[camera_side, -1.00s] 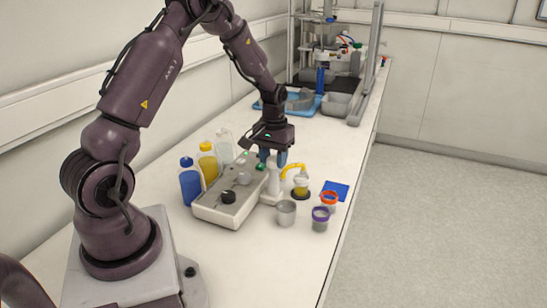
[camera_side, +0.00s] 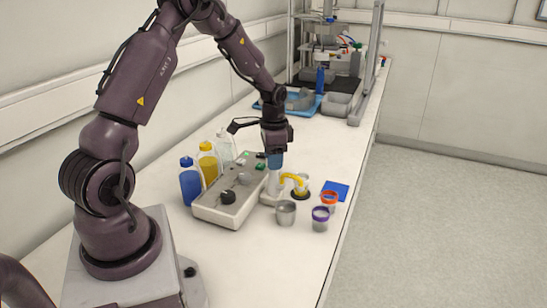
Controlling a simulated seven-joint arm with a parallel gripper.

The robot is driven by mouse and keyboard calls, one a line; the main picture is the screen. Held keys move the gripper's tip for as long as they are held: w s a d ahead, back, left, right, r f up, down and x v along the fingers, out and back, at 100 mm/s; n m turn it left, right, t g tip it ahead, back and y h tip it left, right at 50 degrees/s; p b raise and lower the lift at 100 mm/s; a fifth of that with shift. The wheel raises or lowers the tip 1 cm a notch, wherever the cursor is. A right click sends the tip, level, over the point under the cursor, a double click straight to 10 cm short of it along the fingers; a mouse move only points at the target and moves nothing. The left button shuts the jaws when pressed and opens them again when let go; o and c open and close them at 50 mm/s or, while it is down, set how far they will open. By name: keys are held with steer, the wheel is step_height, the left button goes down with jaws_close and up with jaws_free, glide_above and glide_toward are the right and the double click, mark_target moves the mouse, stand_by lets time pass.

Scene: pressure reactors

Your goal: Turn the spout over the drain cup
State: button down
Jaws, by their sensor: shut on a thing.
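The yellow spout (camera_side: 292,177) curves out to the right from the top of a white post (camera_side: 274,184) at the right end of the grey machine. My gripper (camera_side: 275,162) points down with blue fingers, shut on the top of the spout's post. The fingers hide the part they hold. A plain grey cup (camera_side: 286,213) stands in front of the spout, and the spout's tip appears behind it, near a small vessel on a dark round base (camera_side: 300,195). The cups carry no readable label, so I cannot tell which is the drain cup.
A purple-rimmed cup (camera_side: 320,219) and an orange-rimmed cup (camera_side: 329,201) stand to the right, by a blue pad (camera_side: 336,188). The grey machine (camera_side: 229,196) has a black knob. Blue, yellow and clear bottles stand behind it. The bench's right edge is close to the cups.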

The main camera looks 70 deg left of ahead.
steer(key=m, duration=0.6)
steer(key=shift+m, duration=0.3)
stand_by(0.4)
steer(key=c, duration=0.6)
jaws_free()
steer(key=shift+c, duration=0.2)
steer(key=shift+r, duration=0.15)
step_height(320, 180, up, 13)
